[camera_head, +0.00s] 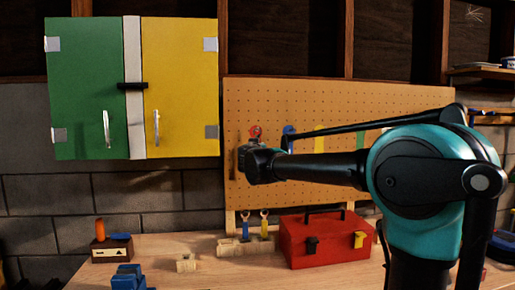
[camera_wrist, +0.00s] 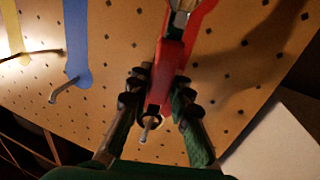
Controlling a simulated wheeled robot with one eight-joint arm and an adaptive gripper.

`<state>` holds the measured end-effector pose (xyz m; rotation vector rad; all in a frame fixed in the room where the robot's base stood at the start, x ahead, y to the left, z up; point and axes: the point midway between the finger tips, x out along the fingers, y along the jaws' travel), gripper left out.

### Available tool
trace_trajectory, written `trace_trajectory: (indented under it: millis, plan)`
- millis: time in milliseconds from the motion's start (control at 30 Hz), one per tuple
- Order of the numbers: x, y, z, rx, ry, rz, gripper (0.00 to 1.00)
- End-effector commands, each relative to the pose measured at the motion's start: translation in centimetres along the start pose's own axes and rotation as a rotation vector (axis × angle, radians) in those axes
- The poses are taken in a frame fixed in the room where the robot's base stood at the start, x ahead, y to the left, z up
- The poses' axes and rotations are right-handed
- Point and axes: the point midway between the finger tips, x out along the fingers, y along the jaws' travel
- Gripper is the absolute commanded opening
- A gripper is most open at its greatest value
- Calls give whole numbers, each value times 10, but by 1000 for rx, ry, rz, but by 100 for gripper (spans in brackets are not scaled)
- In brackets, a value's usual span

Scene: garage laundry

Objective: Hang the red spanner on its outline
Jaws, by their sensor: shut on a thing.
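The red spanner (camera_wrist: 172,62) has a red handle and a metal head at the top of the wrist view. My gripper (camera_wrist: 160,92) is shut on its handle, with one dark finger on each side. The red outline (camera_wrist: 206,12) on the pegboard (camera_wrist: 225,70) shows behind and beside the spanner. A metal peg (camera_wrist: 149,131) shows at the spanner's handle end; I cannot tell whether the hole is around it. In the head view my gripper (camera_head: 246,162) is at the pegboard's left part, just below a red patch (camera_head: 255,131); the spanner is mostly hidden there.
A blue outline (camera_head: 289,134) with a peg (camera_wrist: 64,91) and a yellow outline (camera_head: 319,140) are beside the red one. Below, blue and yellow spanners (camera_head: 264,224) stand in a holder on the workbench (camera_head: 205,275), near a red toolbox (camera_head: 325,240). A cabinet (camera_head: 180,90) hangs at left.

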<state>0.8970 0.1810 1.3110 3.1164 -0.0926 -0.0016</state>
Motion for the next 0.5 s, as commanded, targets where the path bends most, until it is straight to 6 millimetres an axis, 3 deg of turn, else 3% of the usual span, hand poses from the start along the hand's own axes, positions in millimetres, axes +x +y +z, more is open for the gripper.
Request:
trace_trajectory:
  millis: [300,333,500]
  plan:
    - [0,0,0,0,0,0,0]
    - [0,0,0,0,0,0,20]
    - [0,0,0,0,0,0,42]
